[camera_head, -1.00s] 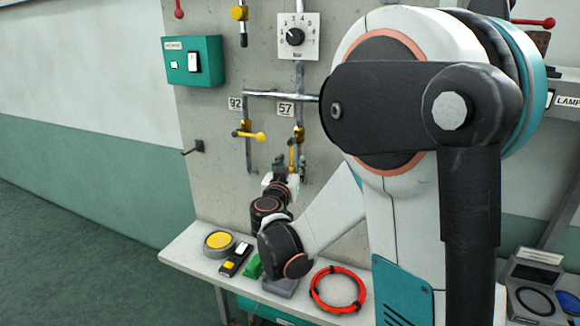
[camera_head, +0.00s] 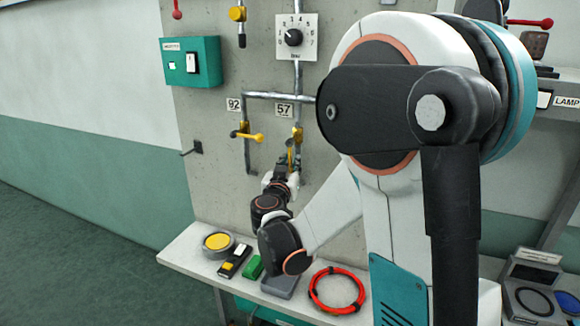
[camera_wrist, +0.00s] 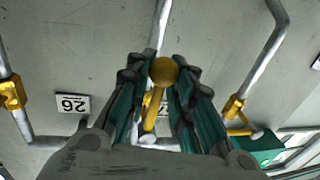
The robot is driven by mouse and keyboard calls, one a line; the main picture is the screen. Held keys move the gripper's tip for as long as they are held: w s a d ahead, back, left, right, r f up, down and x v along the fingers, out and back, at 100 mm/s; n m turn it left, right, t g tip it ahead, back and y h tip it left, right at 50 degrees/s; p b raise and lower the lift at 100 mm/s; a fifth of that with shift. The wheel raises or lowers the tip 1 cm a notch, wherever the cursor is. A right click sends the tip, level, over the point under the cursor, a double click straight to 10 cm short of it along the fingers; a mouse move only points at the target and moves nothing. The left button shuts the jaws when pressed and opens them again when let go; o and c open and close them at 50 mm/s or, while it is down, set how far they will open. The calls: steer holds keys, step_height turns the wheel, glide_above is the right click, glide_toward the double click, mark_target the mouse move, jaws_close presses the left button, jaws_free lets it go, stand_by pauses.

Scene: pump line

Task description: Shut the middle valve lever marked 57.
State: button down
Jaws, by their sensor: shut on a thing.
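The middle valve (camera_head: 298,134), beside the label 57 (camera_head: 284,110), has a yellow lever that hangs down roughly along its pipe. In the head view my gripper (camera_head: 285,166) is at the lever's lower end, and my wrist hides part of the contact.
Left of it, the valve marked 92 has its yellow lever (camera_head: 250,137) crosswise to the pipe. In the wrist view another yellow valve (camera_wrist: 12,92) is at left. A bench (camera_head: 190,253) below carries a yellow button (camera_head: 217,241) and a red ring (camera_head: 337,307).

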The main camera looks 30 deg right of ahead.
steer(key=shift+s+n, duration=0.15)
steer(key=shift+n, duration=0.15)
steer(key=s+d+r+n+g+p, duration=0.3)
steer(key=r+n, duration=0.4)
steer(key=n, duration=0.8)
steer(key=shift+s+d+g+h+p, duration=0.35)
steer(key=shift+s+d+p, duration=0.3)
steer(key=shift+s, duration=0.45)
steer(key=c, duration=1.5)
jaws_free()
steer(key=shift+a, duration=0.1)
steer(key=shift+c, duration=0.2)
steer(key=shift+o, duration=0.5)
steer(key=shift+a, duration=0.15)
